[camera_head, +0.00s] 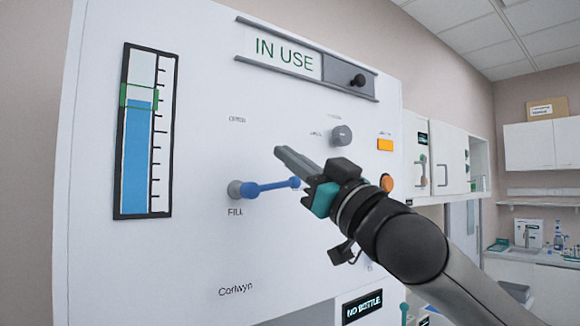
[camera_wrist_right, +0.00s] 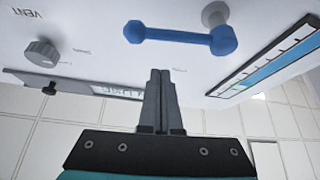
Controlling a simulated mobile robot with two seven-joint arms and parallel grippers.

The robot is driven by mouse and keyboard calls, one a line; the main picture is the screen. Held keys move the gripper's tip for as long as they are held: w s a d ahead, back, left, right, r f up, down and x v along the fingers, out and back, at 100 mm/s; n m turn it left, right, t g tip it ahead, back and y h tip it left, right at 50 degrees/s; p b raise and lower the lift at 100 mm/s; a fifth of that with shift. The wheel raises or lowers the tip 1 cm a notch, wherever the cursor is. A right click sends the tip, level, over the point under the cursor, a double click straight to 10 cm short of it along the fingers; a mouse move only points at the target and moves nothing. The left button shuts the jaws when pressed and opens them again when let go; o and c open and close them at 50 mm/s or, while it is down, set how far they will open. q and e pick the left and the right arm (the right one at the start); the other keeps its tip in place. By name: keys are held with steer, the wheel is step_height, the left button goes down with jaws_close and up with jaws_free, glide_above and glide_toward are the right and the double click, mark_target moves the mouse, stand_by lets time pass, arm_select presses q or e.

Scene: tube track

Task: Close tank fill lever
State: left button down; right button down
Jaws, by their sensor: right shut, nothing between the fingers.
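The blue fill lever (camera_head: 268,186) is on the white tank panel, above the word FILL. It points right from its grey pivot, close to horizontal, and its knob end is near my right gripper. My right gripper (camera_head: 280,151) is shut and empty, with its fingertips above the lever in the head view. In the right wrist view the lever (camera_wrist_right: 180,36) lies just beyond the closed fingertips (camera_wrist_right: 160,72), with a visible gap in the picture; contact is not apparent. The level gauge (camera_head: 147,130) shows blue liquid reaching into the green bracket. My left gripper is not in view.
An IN USE slider (camera_head: 306,62) is above. A NO BOTTLE display (camera_head: 362,305) is below. The panel left of the lever is clear up to the gauge.

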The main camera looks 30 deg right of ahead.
mark_target(283, 185)
steer(key=shift+w+d+f+b, duration=0.1)
steer(key=shift+w+f+b, duration=0.1)
steer(key=shift+f, duration=0.65)
steer(key=shift+w+d+f+b, duration=0.1)
steer(key=shift+f+b, duration=0.1)
steer(key=shift+f, duration=0.6)
steer(key=shift+s, duration=0.1)
steer(key=shift+f+b, duration=0.85)
steer(key=shift+f, duration=0.1)
steer(key=shift+d, duration=0.1)
